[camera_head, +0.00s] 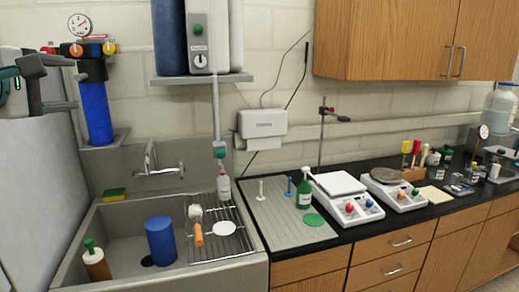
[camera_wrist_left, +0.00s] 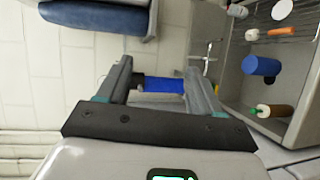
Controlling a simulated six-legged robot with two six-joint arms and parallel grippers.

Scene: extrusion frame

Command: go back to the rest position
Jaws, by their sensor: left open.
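My left gripper (camera_head: 72,84) is at the far left of the head view, raised beside the sink, with its two fingers pointing right. It is open. In the left wrist view its fingers (camera_wrist_left: 158,70) stand wide apart with nothing held between them. The blue filter housing on the wall (camera_head: 96,112) shows beyond the gap between the fingers (camera_wrist_left: 163,85); I cannot tell how far off it is. My right gripper is in neither view.
The sink (camera_head: 120,230) holds a blue cylinder (camera_head: 160,241), a brown bottle (camera_head: 96,262) and a wire rack (camera_head: 232,246). A pressure gauge (camera_head: 79,25) sits above the filter. A shelf (camera_head: 205,79) with tanks is above the sink. Balances (camera_head: 345,198) stand on the counter.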

